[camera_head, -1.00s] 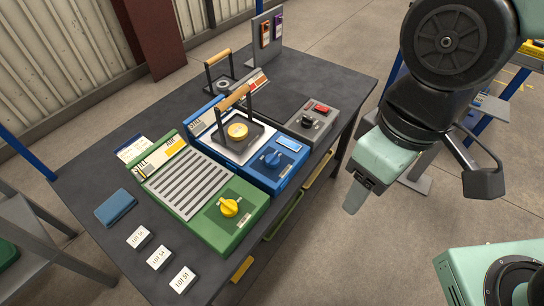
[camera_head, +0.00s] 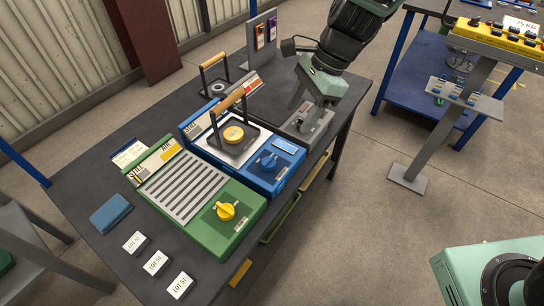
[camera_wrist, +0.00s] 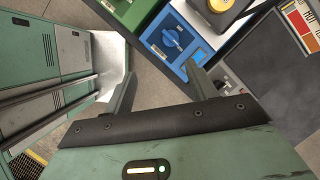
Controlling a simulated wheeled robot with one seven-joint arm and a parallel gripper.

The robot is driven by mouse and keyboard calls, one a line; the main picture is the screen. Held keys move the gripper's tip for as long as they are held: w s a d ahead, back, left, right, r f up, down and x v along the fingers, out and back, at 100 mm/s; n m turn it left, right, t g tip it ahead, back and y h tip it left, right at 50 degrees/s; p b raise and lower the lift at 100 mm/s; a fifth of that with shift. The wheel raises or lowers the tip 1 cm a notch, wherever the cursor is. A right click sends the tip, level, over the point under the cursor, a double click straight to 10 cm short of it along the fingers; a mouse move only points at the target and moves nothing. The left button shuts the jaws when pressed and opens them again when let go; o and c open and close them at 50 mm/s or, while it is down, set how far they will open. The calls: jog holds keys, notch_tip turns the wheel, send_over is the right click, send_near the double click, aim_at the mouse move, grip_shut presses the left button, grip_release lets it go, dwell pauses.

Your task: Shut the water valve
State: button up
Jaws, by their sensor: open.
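A blue knob (camera_head: 268,161) sits on the front of the blue unit (camera_head: 284,181). A yellow knob (camera_head: 226,211) sits on the green unit (camera_head: 232,246) beside it. My gripper (camera_head: 298,98) is over the grey control box (camera_head: 320,133), behind and right of the blue knob, and hides most of that box. In the wrist view my gripper (camera_wrist: 162,88) is open with nothing between its fingers. The blue knob (camera_wrist: 172,37) shows beyond the fingertips.
On the dark bench (camera_head: 92,222) a wooden-handled pan with a yellow disc (camera_head: 233,134) stands on the blue unit. Behind are another handled holder (camera_head: 218,88) and an upright grey panel (camera_head: 262,45). White lot blocks (camera_head: 155,263) and a blue pad (camera_head: 111,213) lie front left.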

jog(key=w+f+m, duration=0.1)
jog(key=w+m, duration=0.1)
send_near(271, 159)
jog(key=b+x, duration=0.1)
jog(key=x, duration=0.8)
jog(key=shift+a+f, duration=0.1)
jog(key=shift+f, duration=0.15)
jog(key=c, duration=0.9)
